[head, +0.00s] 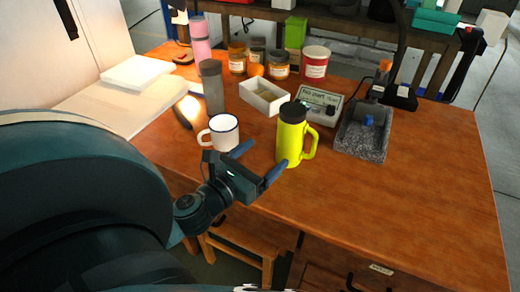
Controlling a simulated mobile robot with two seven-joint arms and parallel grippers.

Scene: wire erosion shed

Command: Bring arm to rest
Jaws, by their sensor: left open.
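My left gripper (261,160) reaches in from the left, over the near edge of the wooden table. Its two blue fingers are spread apart, with nothing between them. The fingers point toward the table's objects. A white mug with a dark rim (223,133) stands just beyond and left of the fingers. A yellow-green flask with a black lid (291,136) stands just beyond and right of them. I cannot tell whether a finger touches either one. My left arm covers the lower left of the view. My right gripper is out of view.
The wooden table (430,210) is bare at its right front. A white open box (264,97), a grey tray (362,135), a grey bottle (212,88), a pink bottle (200,40) and several jars stand farther back. A wooden stool (238,240) is below the near edge.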

